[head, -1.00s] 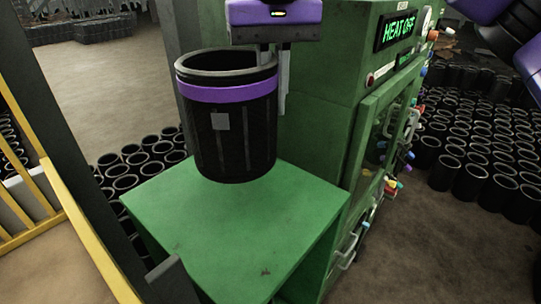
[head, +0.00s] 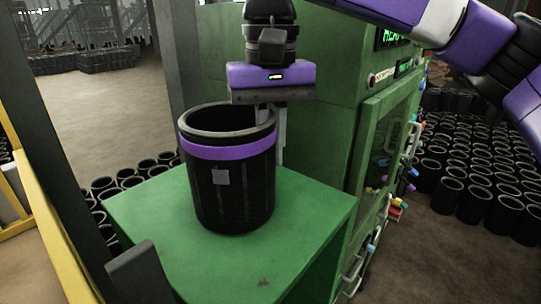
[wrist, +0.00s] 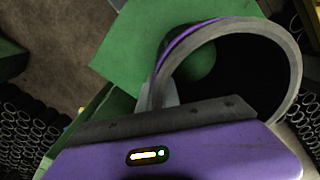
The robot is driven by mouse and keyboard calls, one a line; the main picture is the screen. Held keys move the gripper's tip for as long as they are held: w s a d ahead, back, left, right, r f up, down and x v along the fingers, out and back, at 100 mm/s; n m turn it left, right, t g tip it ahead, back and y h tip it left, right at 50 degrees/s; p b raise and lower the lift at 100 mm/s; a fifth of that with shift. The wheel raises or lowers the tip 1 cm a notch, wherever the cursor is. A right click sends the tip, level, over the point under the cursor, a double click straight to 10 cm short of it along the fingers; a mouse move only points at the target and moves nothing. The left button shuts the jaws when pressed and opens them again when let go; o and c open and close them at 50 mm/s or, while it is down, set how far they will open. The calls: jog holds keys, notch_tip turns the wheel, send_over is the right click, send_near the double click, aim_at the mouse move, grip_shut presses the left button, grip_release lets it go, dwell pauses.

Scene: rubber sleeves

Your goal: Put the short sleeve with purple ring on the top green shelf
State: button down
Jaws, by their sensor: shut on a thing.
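The black short sleeve with a purple ring (head: 228,192) is upright over the green shelf top (head: 310,215), with a small grey square patch on its side. My gripper (head: 272,128) is shut on the right side of its rim, from above. In the wrist view the sleeve's open mouth (wrist: 292,85) shows beside my gripper (wrist: 165,95), with the shelf top (wrist: 130,45) behind it. The sleeve's base appears at the shelf surface; I cannot tell whether it bears its full weight there.
A green machine (head: 325,130) with a door, handles and coloured knobs stands right behind the shelf. A yellow railing (head: 50,225) and a dark post (head: 60,150) are at left. Many black sleeves (head: 475,165) stand on the floor at right.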

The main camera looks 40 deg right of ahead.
jog(key=shift+r, duration=0.1)
jog(key=c, duration=2)
grip_release()
jog(key=shift+f, duration=0.2)
jog(key=o, duration=0.4)
jog(key=shift+o, duration=0.2)
jog(key=shift+r, duration=0.1)
notch_tip(320, 180, up, 12)
jog(key=shift+r, duration=0.1)
